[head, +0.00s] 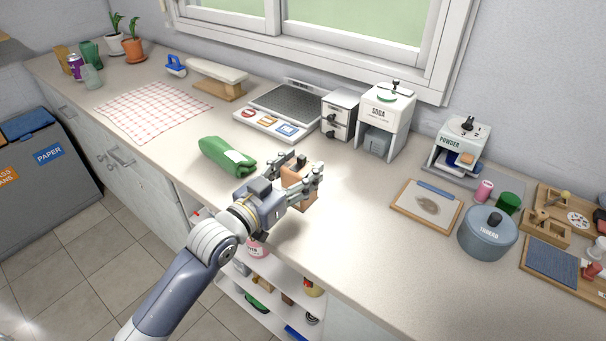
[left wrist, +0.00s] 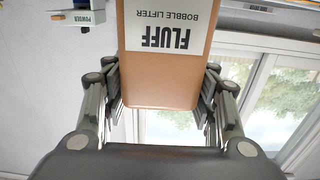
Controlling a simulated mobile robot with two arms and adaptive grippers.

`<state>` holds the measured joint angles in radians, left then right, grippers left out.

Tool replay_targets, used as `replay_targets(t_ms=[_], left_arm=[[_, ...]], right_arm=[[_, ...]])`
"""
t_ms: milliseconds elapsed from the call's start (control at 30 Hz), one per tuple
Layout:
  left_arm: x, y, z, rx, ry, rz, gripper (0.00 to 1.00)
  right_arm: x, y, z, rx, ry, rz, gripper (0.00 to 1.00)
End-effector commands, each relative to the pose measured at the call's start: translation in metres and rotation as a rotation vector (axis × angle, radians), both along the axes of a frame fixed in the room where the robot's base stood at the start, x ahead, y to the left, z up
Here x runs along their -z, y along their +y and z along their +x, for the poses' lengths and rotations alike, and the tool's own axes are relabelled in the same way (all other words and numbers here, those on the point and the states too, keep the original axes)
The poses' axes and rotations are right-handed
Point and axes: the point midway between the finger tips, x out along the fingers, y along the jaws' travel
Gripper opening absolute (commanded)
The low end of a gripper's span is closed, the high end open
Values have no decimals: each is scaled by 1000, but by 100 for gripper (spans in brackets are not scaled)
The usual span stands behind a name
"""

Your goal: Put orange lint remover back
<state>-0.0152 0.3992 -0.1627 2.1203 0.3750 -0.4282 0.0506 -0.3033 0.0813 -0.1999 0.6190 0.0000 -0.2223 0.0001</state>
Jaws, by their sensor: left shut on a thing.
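The orange-brown lint remover (head: 298,188) is in my left gripper (head: 300,170), above the middle of the countertop (head: 345,235). In the left wrist view the lint remover (left wrist: 165,85) shows its white label, which reads "FLUFF BOBBLE LIFTER" upside down. The fingers are shut on its two sides. In the head view the fingers partly hide it. My right gripper is not in view.
A green bundle (head: 222,154) lies just left of the gripper. Behind stand a white tray with marked outlines (head: 268,127), a small drawer unit (head: 340,113) and a soda dispenser (head: 385,120). A clipboard (head: 425,207) and blue pot (head: 487,236) are right. The front-middle counter is clear.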

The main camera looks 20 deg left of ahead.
Motion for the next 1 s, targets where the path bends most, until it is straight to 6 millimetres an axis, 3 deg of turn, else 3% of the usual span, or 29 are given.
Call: replay_targets(t_ms=[200,433,867,900,967,1000], left_arm=[[3,-2,19,0,-1,-1,29],[32,-2,19,1,2,-2,29],[40,-2,19,1,-2,-1,29],[41,-2,19,1,0,0,60],[41,-2,18,1,1,0,73],[41,-2,18,1,1,0,73]], right_arm=[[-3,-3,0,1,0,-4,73],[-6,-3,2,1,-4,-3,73],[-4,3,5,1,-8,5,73],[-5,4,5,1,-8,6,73],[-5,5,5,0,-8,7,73],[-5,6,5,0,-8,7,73]])
